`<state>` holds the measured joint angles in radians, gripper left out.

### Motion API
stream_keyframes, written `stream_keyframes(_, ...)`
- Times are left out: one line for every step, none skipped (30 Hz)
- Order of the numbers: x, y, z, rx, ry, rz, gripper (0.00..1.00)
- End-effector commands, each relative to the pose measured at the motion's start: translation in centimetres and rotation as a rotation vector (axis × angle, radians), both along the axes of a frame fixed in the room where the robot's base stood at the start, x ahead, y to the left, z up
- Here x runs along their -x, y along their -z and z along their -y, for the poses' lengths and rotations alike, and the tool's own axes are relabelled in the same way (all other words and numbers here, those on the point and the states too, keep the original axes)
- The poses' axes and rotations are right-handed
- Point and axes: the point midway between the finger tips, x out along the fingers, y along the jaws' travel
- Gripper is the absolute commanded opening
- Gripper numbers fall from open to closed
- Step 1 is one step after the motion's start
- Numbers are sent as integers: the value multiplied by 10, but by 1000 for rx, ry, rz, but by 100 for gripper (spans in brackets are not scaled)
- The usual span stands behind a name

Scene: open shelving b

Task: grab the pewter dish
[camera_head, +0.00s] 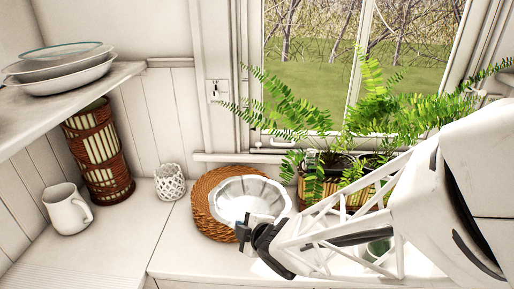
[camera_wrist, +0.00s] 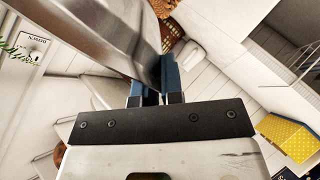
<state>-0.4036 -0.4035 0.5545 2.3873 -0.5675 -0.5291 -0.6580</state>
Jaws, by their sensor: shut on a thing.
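The pewter dish (camera_head: 250,196) is a shiny silver bowl with a fluted rim. In the head view it overlaps the round woven mat (camera_head: 205,217); I cannot tell whether it touches the mat. My gripper (camera_head: 246,232) is at the dish's near rim, shut on it. In the wrist view the dish (camera_wrist: 95,30) fills the upper left as a large metal wall. It runs down to the blue fingertips of my gripper (camera_wrist: 155,82), which pinch its edge. The dish hides part of the mat.
A potted fern (camera_head: 340,165) stands right of the dish by the window. A white lattice cup (camera_head: 170,182), wicker vase (camera_head: 98,155) and white pitcher (camera_head: 67,209) stand left. Stacked plates (camera_head: 62,70) rest on the upper shelf.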

Motion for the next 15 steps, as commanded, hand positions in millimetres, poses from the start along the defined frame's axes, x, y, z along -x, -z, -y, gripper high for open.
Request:
stream_keyframes(2, -1, 1, -1, 0, 1, 0)
stream_keyframes(2, -1, 1, -1, 0, 1, 0)
stream_keyframes(3, -1, 2, -1, 0, 1, 0)
stream_keyframes(4, -1, 2, -1, 0, 1, 0)
stream_keyframes(4, -1, 2, -1, 0, 1, 0)
stream_keyframes(5, -1, 2, -1, 0, 1, 0)
stream_keyframes(5, -1, 2, -1, 0, 1, 0)
stream_keyframes(5, -1, 3, -1, 0, 1, 0)
stream_keyframes(5, -1, 2, -1, 0, 1, 0)
stream_keyframes(5, -1, 3, -1, 0, 1, 0)
stream_keyframes(5, -1, 3, -1, 0, 1, 0)
stream_keyframes(5, -1, 2, -1, 0, 1, 0)
stream_keyframes(5, -1, 2, -1, 0, 1, 0)
stream_keyframes(5, -1, 2, -1, 0, 1, 0)
stream_keyframes(5, -1, 2, -1, 0, 1, 0)
